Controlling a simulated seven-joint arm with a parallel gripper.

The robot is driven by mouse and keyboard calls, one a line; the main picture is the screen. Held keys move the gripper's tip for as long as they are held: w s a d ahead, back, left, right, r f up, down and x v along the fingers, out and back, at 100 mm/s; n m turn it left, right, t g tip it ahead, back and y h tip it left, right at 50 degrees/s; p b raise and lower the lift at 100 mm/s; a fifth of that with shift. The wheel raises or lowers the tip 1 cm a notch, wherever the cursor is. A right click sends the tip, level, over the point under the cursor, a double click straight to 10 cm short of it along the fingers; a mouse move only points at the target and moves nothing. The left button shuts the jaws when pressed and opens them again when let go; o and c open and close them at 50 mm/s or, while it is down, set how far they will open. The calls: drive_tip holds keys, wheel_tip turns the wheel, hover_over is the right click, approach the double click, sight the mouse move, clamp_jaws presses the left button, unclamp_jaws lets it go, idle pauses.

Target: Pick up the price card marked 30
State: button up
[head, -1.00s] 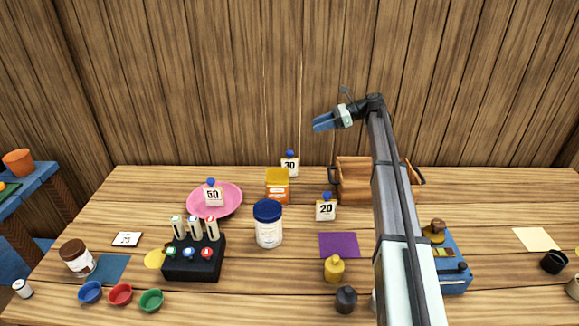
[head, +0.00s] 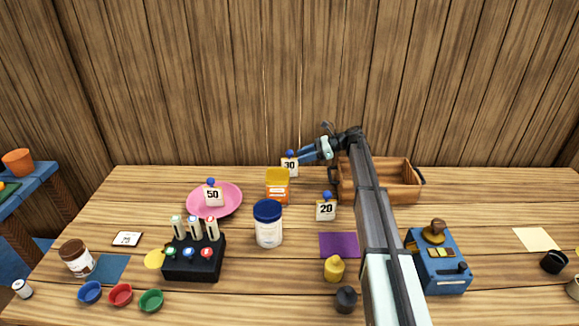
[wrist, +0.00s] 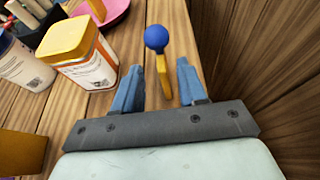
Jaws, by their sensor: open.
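The price card marked 30 (head: 289,167) stands upright at the back of the table, behind an orange box, with a blue ball knob on top. In the wrist view the card (wrist: 164,76) is seen nearly edge-on, its blue knob ahead of and between the fingertips. My gripper (head: 300,156) is open, with its blue fingers reaching left beside the card's knob. In the wrist view my gripper (wrist: 160,72) shows nothing clasped. I cannot tell whether a finger touches the card.
The orange box with a yellow lid (head: 278,186) stands just in front of the card. A wooden crate (head: 394,182) is to the right. Cards marked 20 (head: 326,209) and 50 (head: 213,196), a white jar (head: 268,228) and a pink plate (head: 232,207) stand nearby. The wooden wall rises close behind.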

sight(285, 162)
drive_tip(key=shift+x, duration=4.05)
drive_tip(key=shift+f, duration=0.2)
clamp_jaws()
